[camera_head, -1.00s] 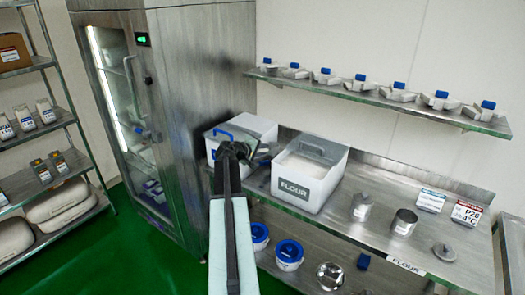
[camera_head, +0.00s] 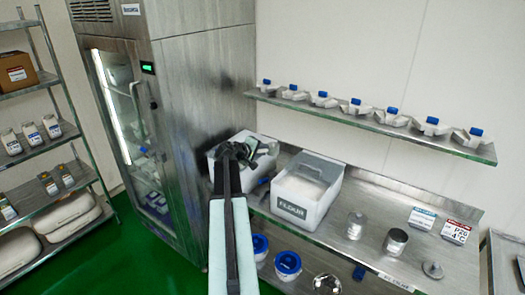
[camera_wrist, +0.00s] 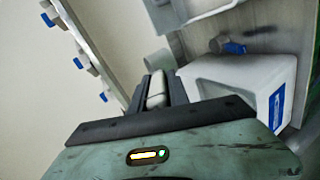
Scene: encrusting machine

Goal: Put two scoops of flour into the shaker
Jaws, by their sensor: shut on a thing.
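The flour bin (camera_head: 291,208), white with a grey FLOUR label, stands open on the steel table with white flour (camera_head: 305,183) inside. My gripper (camera_head: 238,150) is left of it, in front of and above a second white bin. In the wrist view my gripper (camera_wrist: 156,90) is shut on a pale grey handle (camera_wrist: 156,88); a grey cup-like piece (camera_wrist: 157,60) shows just beyond it, apparently a scoop. Two metal cans stand on the table at right, one (camera_head: 356,225) and a wider one (camera_head: 396,241), beside a small round lid (camera_head: 433,270). I cannot tell which can is the shaker.
The second white bin (camera_wrist: 250,78) has a blue label. A blue-handled tool (camera_wrist: 233,48) lies beside it. A wall shelf (camera_head: 370,122) holds several blue-topped pieces. A steel fridge (camera_head: 185,120) stands at left. Blue-lidded tubs (camera_head: 287,264) are below. Label cards (camera_head: 422,218) stand at right.

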